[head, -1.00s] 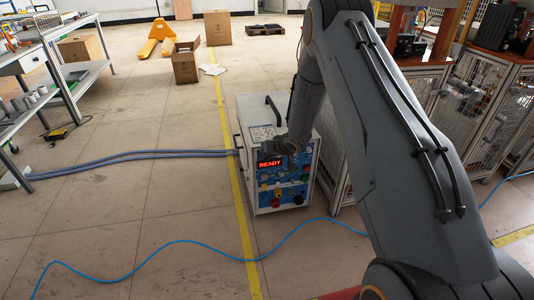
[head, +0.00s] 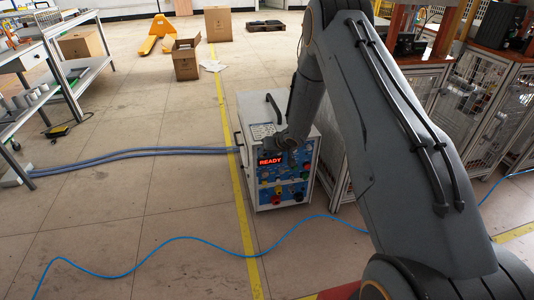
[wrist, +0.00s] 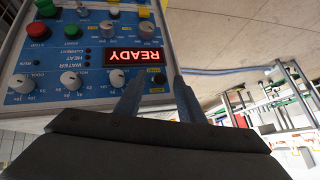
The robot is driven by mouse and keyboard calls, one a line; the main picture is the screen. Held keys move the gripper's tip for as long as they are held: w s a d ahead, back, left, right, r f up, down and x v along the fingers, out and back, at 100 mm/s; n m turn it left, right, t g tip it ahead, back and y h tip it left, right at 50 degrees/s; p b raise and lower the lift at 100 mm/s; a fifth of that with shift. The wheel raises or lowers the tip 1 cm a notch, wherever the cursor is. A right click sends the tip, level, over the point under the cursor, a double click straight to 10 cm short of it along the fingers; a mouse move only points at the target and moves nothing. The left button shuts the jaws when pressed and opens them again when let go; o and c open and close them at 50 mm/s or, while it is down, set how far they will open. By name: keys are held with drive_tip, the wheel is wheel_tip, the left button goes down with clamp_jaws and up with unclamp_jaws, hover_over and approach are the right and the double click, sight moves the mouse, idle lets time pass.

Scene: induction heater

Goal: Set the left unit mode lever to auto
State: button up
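The heater unit (head: 262,115) is a white box with a blue control panel (head: 266,188) and a red READY display (head: 270,161). In the wrist view the panel is upside down, with the READY display (wrist: 134,55), white knobs (wrist: 117,78), and red and green buttons. My gripper (wrist: 160,78) has its two fingers apart at the panel's edge beside the display. A small dark part with a yellow label (wrist: 156,70) shows between the fingertips. I cannot tell whether it is the mode lever or whether the fingers touch it. My arm hides part of the panel in the head view.
A blue cable (head: 190,238) snakes across the floor in front of the unit. Grey hoses (head: 130,154) run left from it. Caged machines (head: 480,90) stand close on the right. A steel table (head: 80,75) is at the left. Floor left of the unit is mostly clear.

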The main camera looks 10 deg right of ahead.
drive_tip(key=p+v, duration=0.1)
drive_tip(key=v, duration=0.6)
drive_tip(key=shift+s+r, duration=0.25)
drive_tip(key=shift+d, duration=0.1)
drive_tip(key=s+a+r+g+h, duration=0.1)
drive_tip(key=s+a+r+h, duration=0.1)
drive_tip(key=s+r, duration=0.6)
drive_tip(key=s+a+r+g+h, duration=0.1)
drive_tip(key=s+r+h, duration=0.1)
drive_tip(key=s+r, duration=0.6)
drive_tip(key=s+a+r+n+g, duration=0.1)
drive_tip(key=s+a+r+g, duration=0.2)
drive_tip(key=s, duration=0.6)
drive_tip(key=s+a+r+n+g+y, duration=0.1)
drive_tip(key=s+a+r, duration=0.25)
drive_tip(key=s, duration=0.65)
drive_tip(key=s+a+r+g, duration=0.2)
drive_tip(key=s+r, duration=0.2)
drive_tip(key=s, duration=0.5)
drive_tip(key=d+r+m+p, duration=0.2)
drive_tip(key=d+r+p, duration=0.5)
drive_tip(key=p, duration=0.8)
drive_tip(key=shift+d+r, duration=0.4)
drive_tip(key=shift+d, duration=0.4)
